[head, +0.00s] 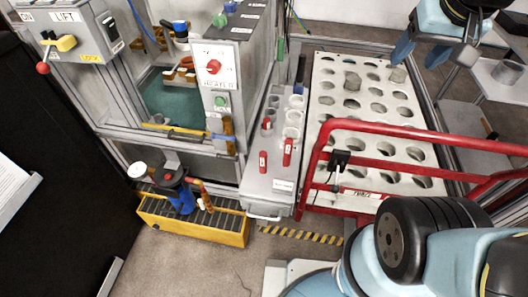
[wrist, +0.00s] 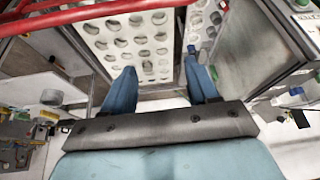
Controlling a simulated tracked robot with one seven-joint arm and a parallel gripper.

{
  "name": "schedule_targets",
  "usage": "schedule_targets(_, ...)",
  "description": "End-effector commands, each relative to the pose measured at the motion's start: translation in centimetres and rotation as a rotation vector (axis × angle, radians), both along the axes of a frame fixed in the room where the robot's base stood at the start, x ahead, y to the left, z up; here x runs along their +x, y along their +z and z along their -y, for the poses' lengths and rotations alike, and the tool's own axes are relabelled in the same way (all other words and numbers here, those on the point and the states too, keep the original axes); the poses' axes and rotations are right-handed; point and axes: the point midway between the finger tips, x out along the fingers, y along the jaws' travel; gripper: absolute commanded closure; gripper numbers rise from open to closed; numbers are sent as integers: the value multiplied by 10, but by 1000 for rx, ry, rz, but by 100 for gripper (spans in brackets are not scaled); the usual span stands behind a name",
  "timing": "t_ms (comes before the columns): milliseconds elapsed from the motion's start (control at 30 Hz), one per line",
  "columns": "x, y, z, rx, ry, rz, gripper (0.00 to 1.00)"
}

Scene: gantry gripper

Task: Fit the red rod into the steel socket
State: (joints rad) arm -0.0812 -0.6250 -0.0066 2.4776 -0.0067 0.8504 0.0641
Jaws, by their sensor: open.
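My gripper (head: 429,62) is open and empty at the upper right of the head view, over the far right side of the white perforated table. In the wrist view its two blue fingers stand wide apart (wrist: 160,78) with nothing between them. Small red pieces are on the narrow grey bench left of that table: a taller one (head: 287,150), a shorter one (head: 263,160) and one farther back (head: 267,124). I cannot tell which is the red rod. Round grey steel cups (head: 292,116) stand in a row on the bench; I cannot tell which is the socket.
A red rail (head: 415,130) crosses in front of the white perforated table (head: 340,120). A yellow crate (head: 228,226) with a blue pump (head: 180,195) sits on the floor.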

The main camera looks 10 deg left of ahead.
Motion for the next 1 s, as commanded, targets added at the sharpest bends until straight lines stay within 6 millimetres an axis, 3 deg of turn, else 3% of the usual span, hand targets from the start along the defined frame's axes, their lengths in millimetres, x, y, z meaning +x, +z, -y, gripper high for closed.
schedule_targets(200, 43, -31, -38, 19, 28, -82, 41)
schedule_targets(500, 85, -86, -100, 28, 55, -183, 41)
schedule_targets(733, 103, -140, -154, 20, 73, -260, 41)
schedule_targets(1000, 104, -212, -217, -6, 92, -345, 41)
